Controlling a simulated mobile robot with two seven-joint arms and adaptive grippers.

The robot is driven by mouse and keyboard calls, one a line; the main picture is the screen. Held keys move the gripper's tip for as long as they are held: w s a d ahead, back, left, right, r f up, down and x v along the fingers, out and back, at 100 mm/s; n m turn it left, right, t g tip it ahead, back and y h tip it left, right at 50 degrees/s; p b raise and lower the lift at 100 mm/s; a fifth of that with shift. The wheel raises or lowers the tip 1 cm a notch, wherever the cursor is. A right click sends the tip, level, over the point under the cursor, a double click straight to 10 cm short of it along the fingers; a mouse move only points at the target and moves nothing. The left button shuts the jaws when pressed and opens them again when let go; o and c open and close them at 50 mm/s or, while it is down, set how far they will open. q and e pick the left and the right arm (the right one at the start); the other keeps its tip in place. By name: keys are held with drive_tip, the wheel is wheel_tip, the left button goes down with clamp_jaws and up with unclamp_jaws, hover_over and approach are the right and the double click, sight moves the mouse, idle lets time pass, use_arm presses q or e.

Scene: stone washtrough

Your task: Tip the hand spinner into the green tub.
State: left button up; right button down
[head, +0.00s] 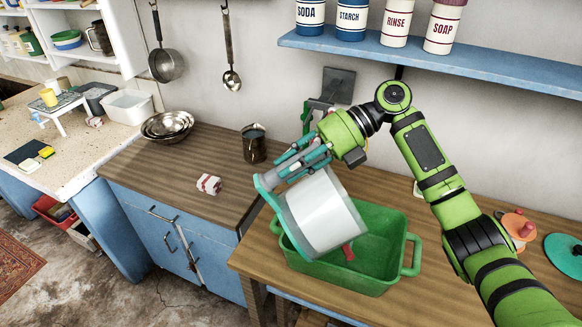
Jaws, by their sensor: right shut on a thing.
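The hand spinner (318,212), a white drum with a teal rim and frame, is tilted on its side over the left part of the green tub (383,283). My right gripper (292,165) is shut on the spinner at its upper left side. The exact grip point is partly hidden by the fingers. The tub stands on the brown wooden counter, and its right inside shows bare green. A small red piece (348,252) shows at the drum's lower right edge; I cannot tell whether it touches the tub. My left gripper is not in view.
A dark metal jug (253,144), stacked steel bowls (167,126) and a red-and-white packet (208,184) are on the left counter. A blue shelf (455,62) with labelled canisters hangs above. An orange-topped thing (518,226) and a teal disc (564,255) lie right.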

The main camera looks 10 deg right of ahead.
drive_tip(key=shift+w+d+r+y+b, duration=0.1)
drive_tip(key=shift+d+r+y+b, duration=0.25)
drive_tip(key=shift+d+b, duration=0.2)
drive_tip(key=shift+w+d+r+y+b, duration=0.1)
drive_tip(key=shift+d+r+y+b, duration=0.1)
drive_tip(key=shift+d+y+b, duration=0.25)
drive_tip(key=shift+d+r+b, duration=0.3)
drive_tip(key=shift+d+r, duration=0.05)
drive_tip(key=shift+d, duration=0.1)
idle(0.5)
drive_tip(key=shift+d+y+b, duration=0.5)
drive_tip(key=shift+d+b, duration=0.15)
drive_tip(key=shift+b, duration=0.3)
drive_tip(key=shift+w+d+r+y+b, duration=0.1)
drive_tip(key=shift+d+r+y+b, duration=0.1)
drive_tip(key=shift+d+b, duration=0.2)
drive_tip(key=shift+w+d+r+y+b, duration=0.1)
drive_tip(key=shift+d+y+b, duration=0.1)
drive_tip(key=shift+d+b, duration=0.2)
drive_tip(key=shift+d+r, duration=0.2)
drive_tip(key=shift+d, duration=0.15)
drive_tip(key=shift+y+b, duration=0.3)
drive_tip(key=shift+b, duration=0.05)
